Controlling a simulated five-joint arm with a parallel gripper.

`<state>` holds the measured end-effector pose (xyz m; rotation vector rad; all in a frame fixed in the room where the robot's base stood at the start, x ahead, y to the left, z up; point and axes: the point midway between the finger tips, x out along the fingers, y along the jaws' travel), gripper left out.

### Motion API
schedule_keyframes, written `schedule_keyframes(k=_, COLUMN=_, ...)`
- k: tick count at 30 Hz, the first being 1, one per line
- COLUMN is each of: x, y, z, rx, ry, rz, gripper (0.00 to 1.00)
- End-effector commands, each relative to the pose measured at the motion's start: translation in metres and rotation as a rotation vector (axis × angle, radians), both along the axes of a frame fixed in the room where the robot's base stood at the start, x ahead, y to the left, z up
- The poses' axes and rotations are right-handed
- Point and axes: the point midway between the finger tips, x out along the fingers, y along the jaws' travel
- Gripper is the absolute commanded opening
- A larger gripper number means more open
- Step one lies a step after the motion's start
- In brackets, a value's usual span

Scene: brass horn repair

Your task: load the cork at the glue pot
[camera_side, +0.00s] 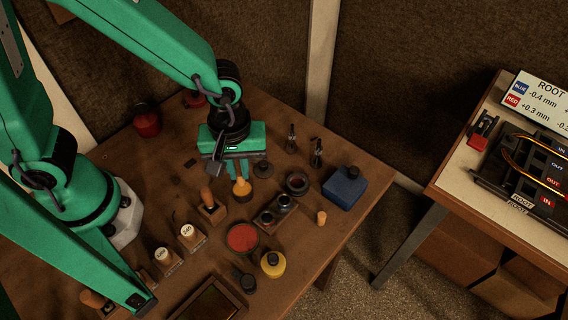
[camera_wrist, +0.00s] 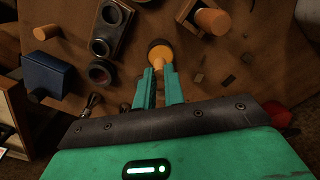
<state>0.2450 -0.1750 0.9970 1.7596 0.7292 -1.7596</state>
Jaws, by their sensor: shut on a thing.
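My gripper (camera_side: 240,172) points down over the middle of the bench, its jaws shut on a yellow-orange piece (camera_side: 242,190) with a narrow neck and a flared end. Which vessel is the glue pot is not clear; a dark-rimmed round pot (camera_side: 297,182) stands right of my gripper.
A wooden-handled tool (camera_side: 208,198) stands at left. Two small metal tools (camera_side: 292,138) (camera_side: 317,152) stand behind.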

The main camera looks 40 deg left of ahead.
Motion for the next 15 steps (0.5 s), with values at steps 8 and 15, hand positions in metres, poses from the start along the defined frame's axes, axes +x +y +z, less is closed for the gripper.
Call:
schedule_keyframes(k=8, x=0.0, y=0.0, z=0.016, rx=-0.001, ry=-0.001, rz=0.0, gripper=0.0)
schedule_keyframes(k=15, x=0.0, y=0.0, z=0.03, rx=-0.001, ry=-0.001, rz=0.0, gripper=0.0)
